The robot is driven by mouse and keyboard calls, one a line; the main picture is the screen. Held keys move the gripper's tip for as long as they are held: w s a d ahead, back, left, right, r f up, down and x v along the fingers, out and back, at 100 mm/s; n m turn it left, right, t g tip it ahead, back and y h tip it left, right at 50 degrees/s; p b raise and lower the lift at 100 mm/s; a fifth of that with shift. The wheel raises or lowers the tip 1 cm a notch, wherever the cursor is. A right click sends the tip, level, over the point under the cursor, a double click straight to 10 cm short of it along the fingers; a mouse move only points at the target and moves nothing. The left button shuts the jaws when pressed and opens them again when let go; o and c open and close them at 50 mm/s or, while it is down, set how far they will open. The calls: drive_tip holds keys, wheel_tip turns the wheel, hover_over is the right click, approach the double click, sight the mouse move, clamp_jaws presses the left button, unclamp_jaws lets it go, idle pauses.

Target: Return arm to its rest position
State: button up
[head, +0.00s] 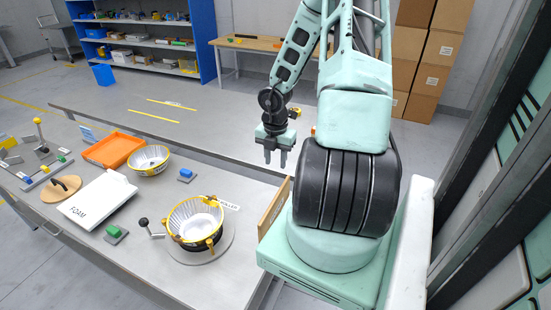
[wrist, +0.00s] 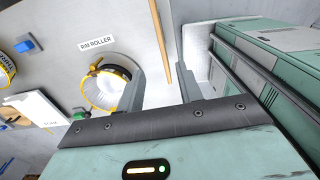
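My gripper (head: 276,156) hangs with its fingers pointing down in the head view, above the right end of the workbench (head: 185,262). In the wrist view the two fingers stand apart with nothing between them, so my gripper (wrist: 158,68) is open and empty. My arm is raised and folded near my body. The rim roller (head: 196,222), with its yellow rim and black crank, stands on the bench below and to the left of the gripper. It also shows in the wrist view (wrist: 101,92), partly hidden by a finger.
A metal bowl (head: 149,159), an orange tray (head: 113,149), a white FOAM block (head: 97,198) and small colored blocks sit on the bench. Cardboard boxes (head: 428,70) are stacked behind my arm. Air around the gripper looks clear.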

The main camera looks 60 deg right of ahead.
idle(0.4)
drive_tip(key=w+a+r+n+t+h+b, duration=0.1)
drive_tip(key=w+a+r+n+t+b, duration=0.2)
drive_tip(key=w+a+n, duration=0.85)
drive_tip(key=w+a+r+n+t+y+b, duration=0.1)
drive_tip(key=w+a+r+n, duration=0.1)
drive_tip(key=a+n, duration=0.6)
drive_tip(key=w+a+r+n+t+y+b, duration=0.1)
drive_tip(key=w+a+n+y+b, duration=0.15)
drive_tip(key=a+n, duration=0.5)
drive_tip(key=s+a+r+n+g+y+b, duration=0.1)
drive_tip(key=s+a+n+g, duration=0.1)
drive_tip(key=s+a+n, duration=0.5)
drive_tip(key=s+a+n+g+y+b, duration=0.15)
drive_tip(key=s+a+n, duration=0.25)
drive_tip(key=a+n, duration=0.7)
drive_tip(key=s+a+n+g+h+b, duration=0.1)
drive_tip(key=s+n+h, duration=0.3)
drive_tip(key=s+n, duration=0.9)
drive_tip(key=n+b, duration=0.1)
drive_tip(key=n, duration=0.1)
drive_tip(key=shift+s+a+n+b, duration=0.15)
drive_tip(key=shift+s+n+b, duration=0.1)
drive_tip(key=shift+n+b, duration=0.15)
